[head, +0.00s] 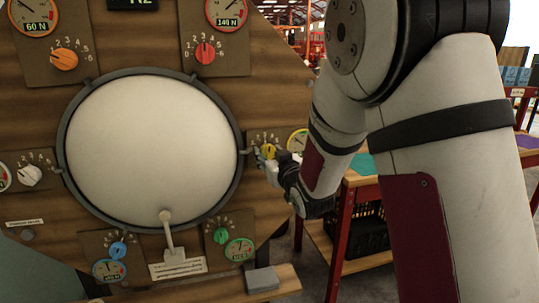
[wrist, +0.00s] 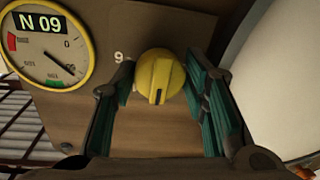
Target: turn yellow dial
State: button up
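The yellow dial (head: 267,150) is on a brown plate at the right of the big white drum head. In the wrist view the yellow dial (wrist: 160,74) is near the middle, with a dark pointer mark facing down in the picture. My gripper (head: 264,157) is at the dial, coming from the right. In the wrist view my gripper (wrist: 161,85) has its green-padded fingers apart, one on each side of the dial. A small gap shows at the left finger; I cannot tell whether the right finger touches. Most of the dial's number scale is hidden.
A yellow-rimmed gauge (wrist: 46,45) marked N 09 is beside the dial. The white drum head (head: 152,150) bulges close to one finger. Orange (head: 64,59), red (head: 205,53), white (head: 30,175), blue (head: 118,249) and green (head: 221,236) dials surround it. A red-framed table (head: 345,225) stands right.

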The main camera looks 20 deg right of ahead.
jog(key=c, duration=0.5)
jog(key=shift+o, duration=0.2)
jog(key=shift+b, duration=0.3)
jog(key=m+b, duration=0.2)
jog(key=b, duration=0.1)
jog(key=shift+f+m, duration=0.1)
jog(key=shift+m, duration=0.3)
jog(key=shift+m+b, duration=1.35)
jog(key=shift+m, duration=0.15)
jog(key=shift+t, duration=0.3)
jog(key=o, duration=1.2)
jog(key=shift+c, duration=0.2)
